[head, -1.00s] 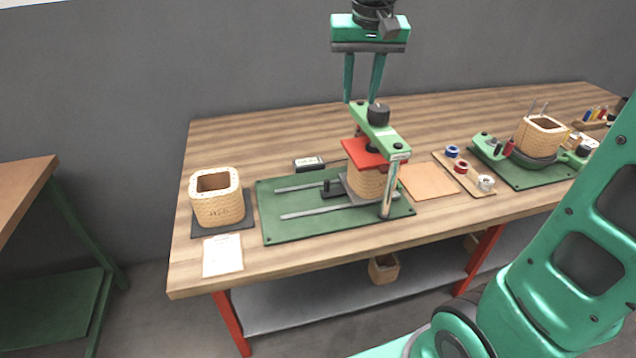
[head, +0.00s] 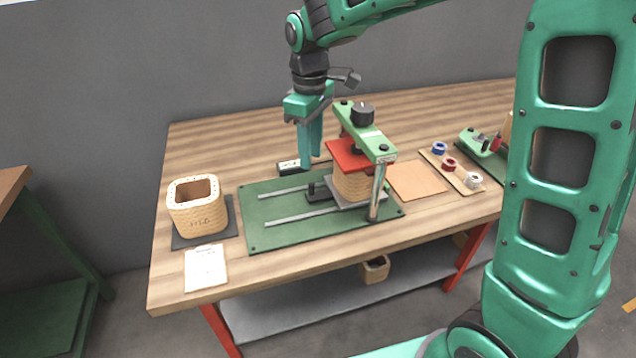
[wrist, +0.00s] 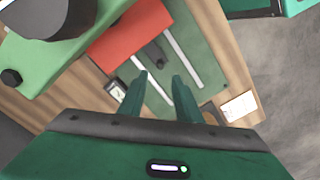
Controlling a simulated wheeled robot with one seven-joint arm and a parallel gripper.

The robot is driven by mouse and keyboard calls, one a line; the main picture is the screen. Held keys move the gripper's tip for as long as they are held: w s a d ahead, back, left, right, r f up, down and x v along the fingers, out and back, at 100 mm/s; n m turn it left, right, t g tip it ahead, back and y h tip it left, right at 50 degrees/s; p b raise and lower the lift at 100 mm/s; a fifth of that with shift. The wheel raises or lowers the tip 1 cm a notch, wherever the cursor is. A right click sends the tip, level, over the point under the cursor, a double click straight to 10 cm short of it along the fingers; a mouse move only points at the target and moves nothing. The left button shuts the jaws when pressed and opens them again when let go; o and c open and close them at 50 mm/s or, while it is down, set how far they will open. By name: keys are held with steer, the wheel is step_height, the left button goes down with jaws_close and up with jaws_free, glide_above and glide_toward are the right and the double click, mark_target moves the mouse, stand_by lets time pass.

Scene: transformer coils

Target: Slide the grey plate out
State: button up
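The grey plate (head: 347,201) lies under the woven tan coil (head: 352,184) in the press, at the right end of the rails on the green base (head: 265,236). A small black block with an upright knob (head: 312,188) sits at its left, between the rails. The red plate (head: 349,153) rests on the coil beneath the green crossbar (head: 372,140). My gripper (head: 309,160) is open and empty above the far side of the base, left of the press. In the wrist view its fingers (wrist: 160,78) are apart, and the grey plate is not clearly visible.
A second coil (head: 197,210) stands on a dark pad at left, beside a white card (head: 205,268). A small black device (head: 290,166) lies behind the base. A tan sheet (head: 418,180) and a spool board (head: 452,172) lie right. The base's left half is clear.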

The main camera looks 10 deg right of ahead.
mark_target(311, 183)
step_height(311, 183, down, 10)
steer(key=shift+f, duration=0.15)
stand_by(0.3)
steer(key=shift+c, duration=0.4)
jaws_close()
